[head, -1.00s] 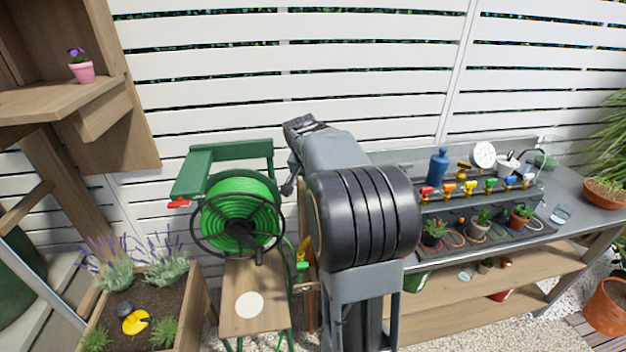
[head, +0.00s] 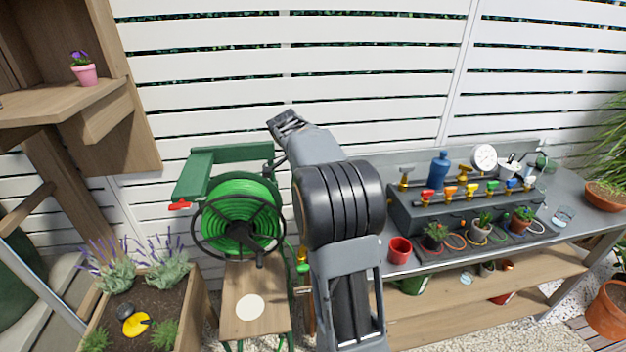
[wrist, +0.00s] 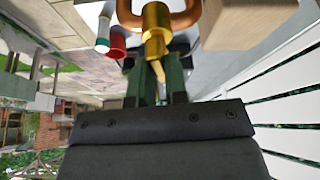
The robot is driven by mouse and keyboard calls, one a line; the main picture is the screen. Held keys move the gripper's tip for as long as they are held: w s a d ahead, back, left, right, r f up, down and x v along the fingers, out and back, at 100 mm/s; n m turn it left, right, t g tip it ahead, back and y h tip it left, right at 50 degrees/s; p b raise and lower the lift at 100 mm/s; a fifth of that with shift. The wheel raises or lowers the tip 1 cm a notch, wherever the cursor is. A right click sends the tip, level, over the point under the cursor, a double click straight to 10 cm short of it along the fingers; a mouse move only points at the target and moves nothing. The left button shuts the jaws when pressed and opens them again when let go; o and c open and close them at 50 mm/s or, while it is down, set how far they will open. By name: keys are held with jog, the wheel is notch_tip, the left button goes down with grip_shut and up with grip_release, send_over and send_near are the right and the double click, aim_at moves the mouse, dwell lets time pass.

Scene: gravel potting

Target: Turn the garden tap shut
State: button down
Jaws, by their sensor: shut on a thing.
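The brass garden tap (wrist: 156,32) is at the top centre of the wrist view, beside a copper pipe (wrist: 185,16) and a wooden post (wrist: 245,20). My gripper (wrist: 158,88) is just below it in that view, its two dark green fingers close together around the tap's slim brass lever (wrist: 158,70). The lever is partly hidden between the fingers. In the head view my arm covers the gripper and most of the tap area. Only a green hose fitting (head: 302,260) shows at the arm's left edge.
A green hose reel (head: 240,215) stands left of my arm, above a small wooden stand (head: 235,290). A potting bench (head: 430,262) with a valve manifold, a red pot (head: 399,250) and small plants is on the right. A planter (head: 185,300) is at lower left. A slatted fence is behind.

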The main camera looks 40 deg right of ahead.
jog(key=shift+m, duration=0.6)
jog(key=shift+m+g, duration=0.3)
jog(key=c, duration=1.1)
grip_release()
jog(key=shift+c, duration=0.2)
jog(key=p+v, duration=0.2)
jog(key=v, duration=1.2)
jog(key=shift+d, duration=0.2)
